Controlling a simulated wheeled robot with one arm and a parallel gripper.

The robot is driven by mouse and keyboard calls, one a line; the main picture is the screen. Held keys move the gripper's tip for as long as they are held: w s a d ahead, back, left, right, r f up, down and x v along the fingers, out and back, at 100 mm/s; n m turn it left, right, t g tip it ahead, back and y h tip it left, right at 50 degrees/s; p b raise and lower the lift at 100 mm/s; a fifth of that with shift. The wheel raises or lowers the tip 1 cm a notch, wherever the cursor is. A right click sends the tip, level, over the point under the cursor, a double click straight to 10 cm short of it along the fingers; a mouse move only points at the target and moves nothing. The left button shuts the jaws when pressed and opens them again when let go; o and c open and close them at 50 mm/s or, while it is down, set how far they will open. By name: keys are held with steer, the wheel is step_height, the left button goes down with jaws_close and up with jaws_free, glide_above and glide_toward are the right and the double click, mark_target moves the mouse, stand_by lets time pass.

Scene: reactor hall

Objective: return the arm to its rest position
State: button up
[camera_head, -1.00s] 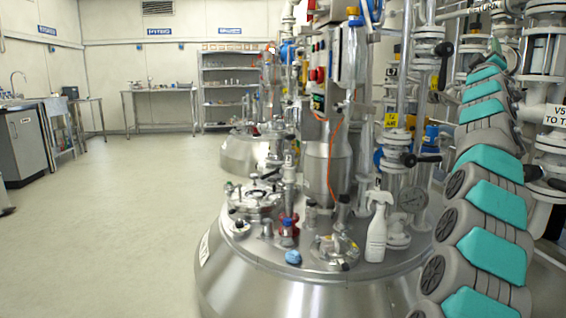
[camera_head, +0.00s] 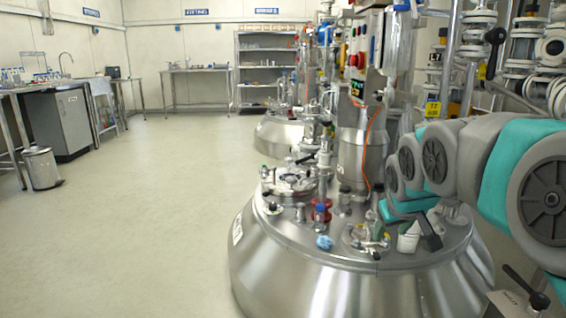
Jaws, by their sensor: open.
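My arm (camera_head: 490,165), grey and teal, reaches in from the right edge and folds down over the right side of the large steel vessel lid (camera_head: 275,228). A dark, angular piece at its end, apparently my gripper (camera_head: 430,232), is low over the lid, right beside the white spray bottle (camera_head: 408,240). The arm hides the bottle's upper part. The jaws look open, but I cannot tell whether they touch the bottle.
Glass columns, pipes and valves crowd the back right. A black-handled valve (camera_head: 527,290) is at the lower right. A blue cap (camera_head: 324,242) lies on the lid. The floor (camera_head: 150,220) at left is clear, with a steel bin (camera_head: 41,168) by the bench.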

steer(key=s+a+f+g, duration=0.2)
steer(key=s+f, duration=0.3)
steer(key=s, duration=0.6)
steer(key=s+a+f+m+g+y, duration=0.1)
steer(key=s+a+f+g, duration=0.2)
steer(key=s, duration=0.8)
steer(key=s+a+f+g, duration=0.2)
steer(key=s+f, duration=0.5)
steer(key=s, duration=0.4)
steer(key=shift+s+a+m+g+y+p, duration=0.3)
steer(key=shift+a+g+p, duration=0.1)
steer(key=shift+g, duration=0.3)
steer(key=shift+w, duration=0.1)
stand_by(0.3)
